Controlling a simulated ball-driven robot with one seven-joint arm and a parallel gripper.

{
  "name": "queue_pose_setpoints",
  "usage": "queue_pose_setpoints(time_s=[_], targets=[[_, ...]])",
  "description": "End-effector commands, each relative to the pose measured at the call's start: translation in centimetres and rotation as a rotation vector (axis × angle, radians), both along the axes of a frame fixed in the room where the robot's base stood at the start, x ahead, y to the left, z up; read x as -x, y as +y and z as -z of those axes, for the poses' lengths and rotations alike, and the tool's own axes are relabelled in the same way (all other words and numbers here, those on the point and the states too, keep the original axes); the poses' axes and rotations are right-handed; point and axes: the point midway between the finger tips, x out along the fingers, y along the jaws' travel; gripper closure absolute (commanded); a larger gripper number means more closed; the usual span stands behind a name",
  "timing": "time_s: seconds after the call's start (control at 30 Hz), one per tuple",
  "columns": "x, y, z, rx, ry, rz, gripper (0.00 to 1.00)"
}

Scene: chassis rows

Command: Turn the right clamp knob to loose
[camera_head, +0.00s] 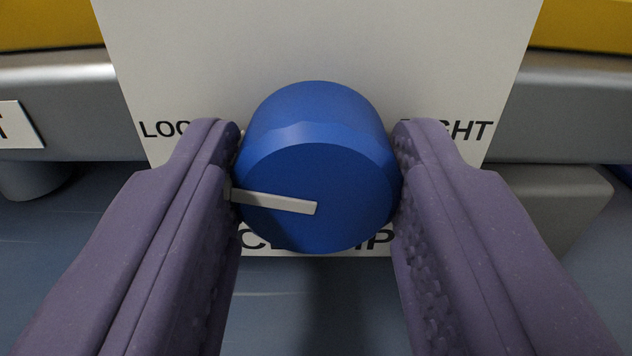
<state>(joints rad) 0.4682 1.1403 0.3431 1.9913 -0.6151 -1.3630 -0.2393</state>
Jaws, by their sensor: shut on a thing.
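A round blue knob (325,175) sits in front of a white label panel (315,45) in the middle of the view. Its pale pointer line (275,202) runs from near the knob's centre to its left edge, slightly upward, on the side of the partly hidden "LOO…" lettering. "…GHT" lettering shows at the right. Lettering below the knob is partly covered. My gripper (317,165) has one purple finger on each side of the knob and is shut on it. The fingers hide parts of the panel's words.
A grey rail (575,105) runs behind the panel, with yellow parts (590,22) above it at both sides. A small white label (18,125) is at the far left. A grey block (555,200) is at the right. The blue-grey surface below (75,240) looks clear.

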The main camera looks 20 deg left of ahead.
Motion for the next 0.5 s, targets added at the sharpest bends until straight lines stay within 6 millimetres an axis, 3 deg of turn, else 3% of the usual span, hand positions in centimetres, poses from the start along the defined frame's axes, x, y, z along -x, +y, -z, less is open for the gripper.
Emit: queue_pose_setpoints(time_s=[0.5], targets=[[0.11, -0.03, 0.29, 0.165, -0.046, 0.000, 0.87]])
